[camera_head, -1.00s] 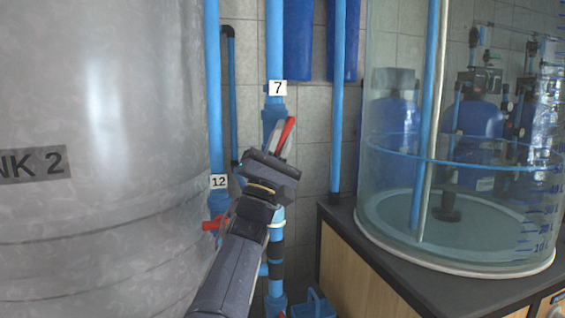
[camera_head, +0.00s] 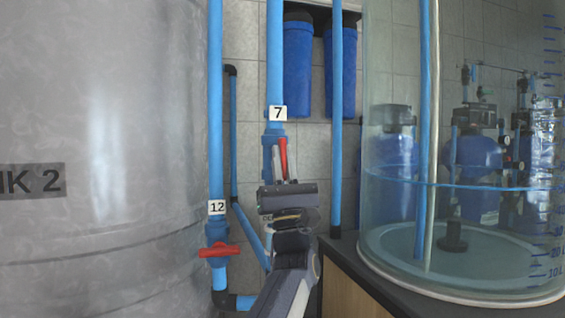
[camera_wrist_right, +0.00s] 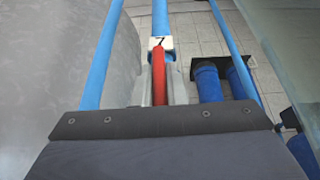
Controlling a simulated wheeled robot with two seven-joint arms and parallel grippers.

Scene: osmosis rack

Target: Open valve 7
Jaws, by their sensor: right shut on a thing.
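Valve 7 is on a vertical blue pipe with a white "7" label (camera_head: 278,113). Its red handle (camera_head: 283,157) points up, nearly upright, just below the label. My right gripper (camera_head: 284,164) comes up from below and is shut on this handle. In the right wrist view the red handle (camera_wrist_right: 159,82) lies between the two grey fingers, with the "7" label (camera_wrist_right: 156,43) just beyond. The gripper and wrist hide most of the valve body. My left gripper is not in view.
Valve 12, with its label (camera_head: 217,208) and red handle (camera_head: 219,250), is close on the left. A big grey tank (camera_head: 100,120) fills the left side. A clear cylindrical tank (camera_head: 460,225) stands on a dark counter (camera_head: 345,250) at right. Blue filter housings (camera_head: 298,65) hang behind.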

